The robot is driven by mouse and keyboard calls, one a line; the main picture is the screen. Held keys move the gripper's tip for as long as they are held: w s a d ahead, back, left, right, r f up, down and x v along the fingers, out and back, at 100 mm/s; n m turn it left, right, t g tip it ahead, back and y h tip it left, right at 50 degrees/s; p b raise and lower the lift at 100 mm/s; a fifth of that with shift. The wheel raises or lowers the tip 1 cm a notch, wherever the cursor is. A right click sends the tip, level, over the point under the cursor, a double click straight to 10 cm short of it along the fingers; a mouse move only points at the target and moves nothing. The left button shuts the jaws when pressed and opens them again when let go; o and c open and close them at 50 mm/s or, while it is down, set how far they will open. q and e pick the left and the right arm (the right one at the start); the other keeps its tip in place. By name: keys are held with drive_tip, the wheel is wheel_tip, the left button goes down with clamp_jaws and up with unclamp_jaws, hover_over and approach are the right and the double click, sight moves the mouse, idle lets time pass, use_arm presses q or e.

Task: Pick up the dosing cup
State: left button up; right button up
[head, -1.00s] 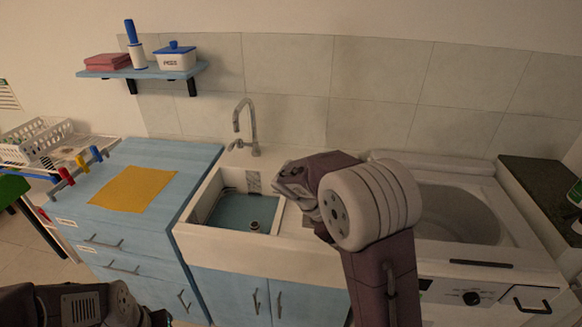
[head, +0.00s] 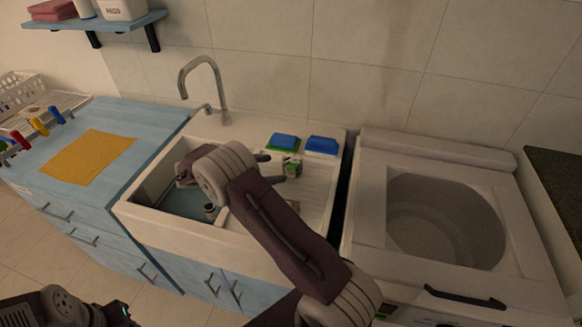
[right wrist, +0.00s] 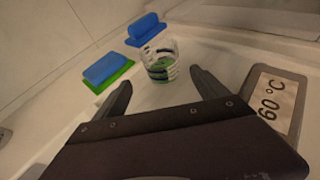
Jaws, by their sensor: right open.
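The dosing cup (right wrist: 160,65) is a small clear cup with dark and green marks, upright on the white drainboard in the right wrist view. In the head view, the cup (head: 292,167) shows small beside my right gripper. My right gripper (head: 272,168) is open above the drainboard. In the right wrist view, its fingers (right wrist: 163,92) are spread and empty, with the cup just beyond the gap between their tips. My left gripper (head: 122,314) shows only partly at the bottom left, and its jaws cannot be made out.
A grey panel marked 60 °C (right wrist: 272,103) lies right of the gripper. The sink basin (head: 165,186) is left, a washing machine (head: 375,215) right, a faucet (head: 218,90) behind.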

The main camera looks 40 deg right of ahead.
sight(285, 168)
drive_tip(key=x, duration=0.3)
drive_tip(key=shift+d+f, duration=0.1)
drive_tip(key=shift+d, duration=0.15)
drive_tip(key=shift+s+d, duration=0.2)
drive_tip(key=shift+d, duration=0.15)
drive_tip(key=x, duration=0.4)
drive_tip(key=shift+s+d+f, duration=0.1)
drive_tip(key=shift+d+f, duration=0.05)
drive_tip(key=shift+c, duration=0.5)
drive_tip(key=c, duration=1.5)
